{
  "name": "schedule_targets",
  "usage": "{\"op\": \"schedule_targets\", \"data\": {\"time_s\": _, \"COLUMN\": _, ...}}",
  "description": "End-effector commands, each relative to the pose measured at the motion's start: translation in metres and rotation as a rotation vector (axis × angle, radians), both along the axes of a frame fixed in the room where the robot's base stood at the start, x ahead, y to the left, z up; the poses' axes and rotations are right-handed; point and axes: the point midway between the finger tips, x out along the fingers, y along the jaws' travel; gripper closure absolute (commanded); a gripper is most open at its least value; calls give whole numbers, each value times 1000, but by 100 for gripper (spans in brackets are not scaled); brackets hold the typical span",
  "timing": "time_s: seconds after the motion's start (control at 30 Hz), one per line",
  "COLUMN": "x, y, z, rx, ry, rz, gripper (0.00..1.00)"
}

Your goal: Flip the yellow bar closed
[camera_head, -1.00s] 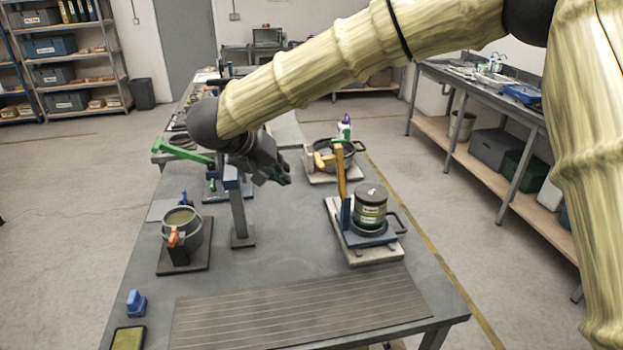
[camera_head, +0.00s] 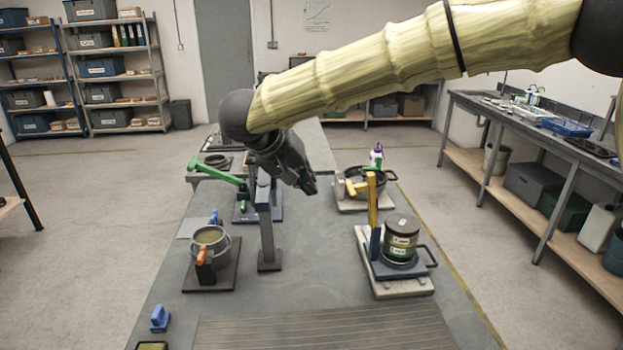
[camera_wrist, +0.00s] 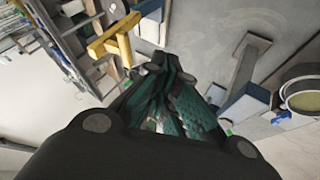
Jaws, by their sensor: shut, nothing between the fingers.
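A yellow bar (camera_head: 372,202) stands upright on a blue mount at the left side of a pale base plate (camera_head: 405,290). A dark lidded canister (camera_head: 401,240) stands on that plate, right of the bar. My gripper (camera_head: 313,188) is shut and empty, in the air above the table, left of and apart from the bar. In the wrist view, its dark fingers (camera_wrist: 185,100) are close together, and a yellow piece (camera_wrist: 112,40) shows beyond them at upper left; I cannot tell whether it is this bar.
A pot with an orange clamp (camera_head: 203,256) sits at front left. A pan with another yellow handle (camera_head: 356,187) is behind the bar. The table's front is mostly clear.

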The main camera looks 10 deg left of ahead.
Motion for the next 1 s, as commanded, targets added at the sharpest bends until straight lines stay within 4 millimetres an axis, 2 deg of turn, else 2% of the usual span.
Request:
{"op": "schedule_targets", "data": {"time_s": 0.47, "x": 40, "y": -31, "z": -59, "rx": -2, "ry": 1, "rz": -2, "gripper": 100}}
{"op": "schedule_targets", "data": {"time_s": 0.7, "x": 46, "y": -59, "z": -53, "rx": 0, "ry": 1, "rz": 0, "gripper": 100}}
{"op": "schedule_targets", "data": {"time_s": 1.0, "x": 48, "y": -67, "z": -53, "rx": -1, "ry": 1, "rz": 0, "gripper": 100}}
